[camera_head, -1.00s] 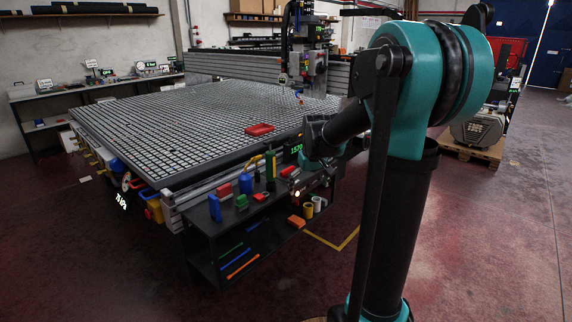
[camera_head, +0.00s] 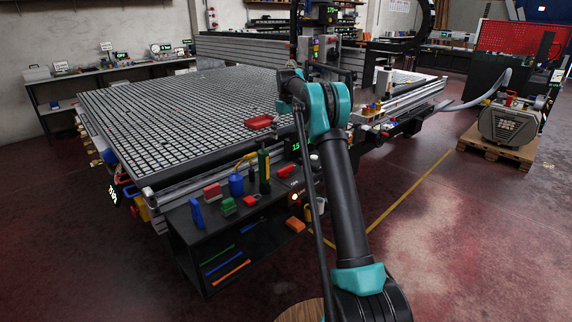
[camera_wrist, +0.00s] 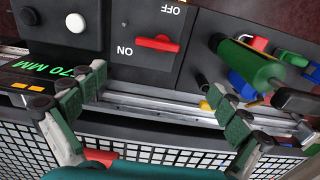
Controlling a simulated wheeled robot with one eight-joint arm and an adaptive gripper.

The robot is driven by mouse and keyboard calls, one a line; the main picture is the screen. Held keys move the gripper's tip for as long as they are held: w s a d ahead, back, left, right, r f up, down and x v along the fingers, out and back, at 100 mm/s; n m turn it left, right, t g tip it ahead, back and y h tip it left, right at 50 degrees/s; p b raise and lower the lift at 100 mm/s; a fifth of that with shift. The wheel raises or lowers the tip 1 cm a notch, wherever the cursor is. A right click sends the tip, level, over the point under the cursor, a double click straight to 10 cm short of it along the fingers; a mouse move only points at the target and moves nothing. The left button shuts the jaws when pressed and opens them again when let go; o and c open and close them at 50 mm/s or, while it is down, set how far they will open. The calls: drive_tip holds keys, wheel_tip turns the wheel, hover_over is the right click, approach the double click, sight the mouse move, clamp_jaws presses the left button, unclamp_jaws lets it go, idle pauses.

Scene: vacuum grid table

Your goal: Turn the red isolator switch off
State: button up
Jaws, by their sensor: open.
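The red isolator switch handle (camera_wrist: 157,43) shows in the wrist view on a dark panel. The handle lies across the picture, with its left end beside the ON label (camera_wrist: 125,50). The OFF label (camera_wrist: 173,9) is above it in the picture; both labels appear upside down. My gripper (camera_wrist: 160,104) is open and empty, its two green-padded fingers spread wide. The handle appears beyond the fingertips, between them across the picture and apart from both.
In the wrist view, a black button (camera_wrist: 28,15), a white button (camera_wrist: 75,22) and a green display (camera_wrist: 62,72) are left of the switch. A green cylinder (camera_wrist: 250,62) stands close on the right.

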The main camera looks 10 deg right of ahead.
drive_tip(key=w, duration=0.1)
approach(286, 168)
drive_tip(key=f, duration=0.8)
drive_tip(key=shift+w+a+f, duration=0.1)
drive_tip(key=shift+w+f, duration=0.15)
drive_tip(key=shift+f, duration=0.15)
drive_tip(key=c, duration=0.9)
